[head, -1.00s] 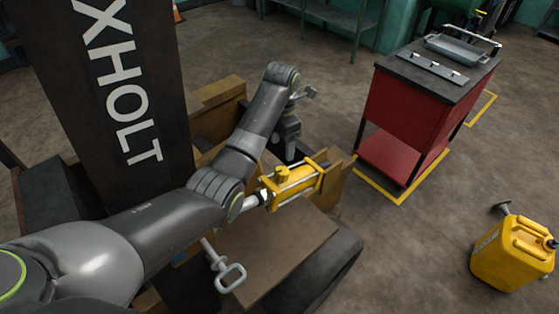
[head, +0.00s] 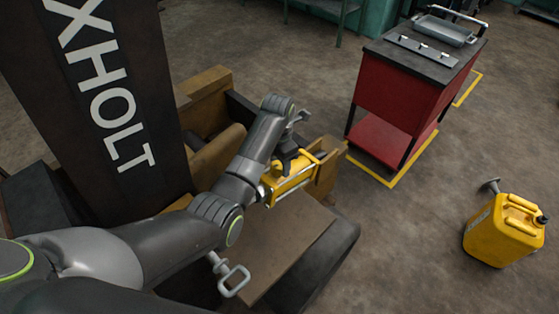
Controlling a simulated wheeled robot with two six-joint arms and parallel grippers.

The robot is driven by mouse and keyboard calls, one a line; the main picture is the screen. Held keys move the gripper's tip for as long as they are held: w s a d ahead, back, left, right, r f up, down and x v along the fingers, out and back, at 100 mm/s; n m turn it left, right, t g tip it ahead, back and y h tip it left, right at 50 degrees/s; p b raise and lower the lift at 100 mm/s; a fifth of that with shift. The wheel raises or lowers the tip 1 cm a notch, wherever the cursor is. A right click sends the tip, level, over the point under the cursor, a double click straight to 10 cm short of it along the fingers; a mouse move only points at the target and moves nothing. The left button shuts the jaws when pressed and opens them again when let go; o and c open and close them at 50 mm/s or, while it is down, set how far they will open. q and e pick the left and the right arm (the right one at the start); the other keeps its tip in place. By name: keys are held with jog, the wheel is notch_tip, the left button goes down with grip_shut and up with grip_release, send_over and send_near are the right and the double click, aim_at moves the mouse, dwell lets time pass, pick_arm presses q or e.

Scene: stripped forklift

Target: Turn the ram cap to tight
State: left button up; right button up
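The yellow ram (head: 294,184) lies on the stripped forklift, between brown plates. Its cap is hidden behind my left arm and gripper. My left gripper (head: 287,164) is over the top of the ram, pointing down at its near-left part. The fingers are dark and partly covered by my wrist, so I cannot tell whether they touch the cap or how far apart they are. My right gripper is out of view.
The dark forklift mast (head: 105,95) stands at the left. A grey handle (head: 233,279) sticks out below my arm. A red cart (head: 395,107) with a tray on top stands at the back right, and a yellow jerrycan (head: 502,231) on the floor at right.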

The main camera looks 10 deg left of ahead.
pick_arm(q)
jog(key=c, duration=0.7)
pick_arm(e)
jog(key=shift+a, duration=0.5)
